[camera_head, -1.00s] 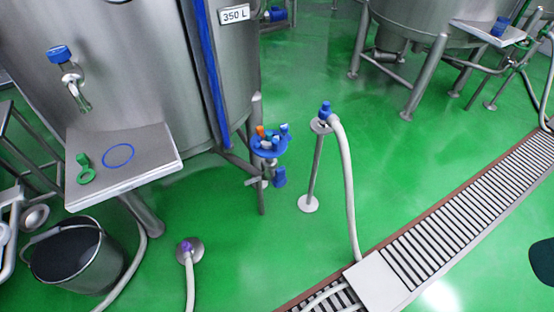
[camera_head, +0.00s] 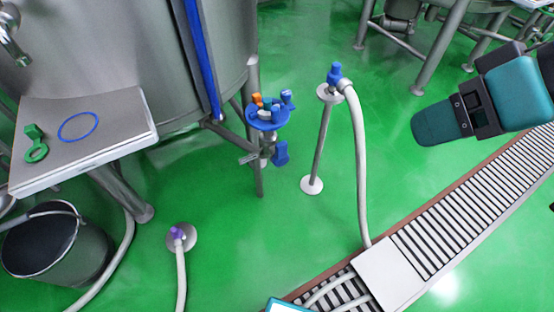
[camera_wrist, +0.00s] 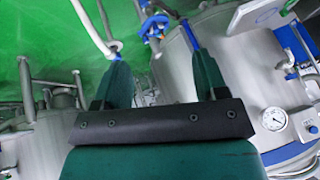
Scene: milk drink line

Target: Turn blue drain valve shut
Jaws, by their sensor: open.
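A blue-handled valve (camera_head: 335,76) stands on a thin steel post with a white hose on it, right of the tank in the head view. A second blue handle (camera_head: 281,153) hangs at the pipe beneath a blue round holder (camera_head: 267,117) by the tank's leg. I cannot tell for sure which is the drain valve, or whether either is shut. My gripper (camera_wrist: 160,57) is open and empty in the wrist view, its two dark green fingers apart. The holder (camera_wrist: 154,27) shows beyond the fingers, apart from them.
A steel shelf (camera_head: 105,150) with a blue ring (camera_head: 78,126) and green tag (camera_head: 35,143) juts from the tank at left. A bucket (camera_head: 55,245) stands below. A purple-capped floor fitting (camera_head: 178,233) has a hose. A drain grate (camera_head: 470,195) crosses right; green floor between is clear.

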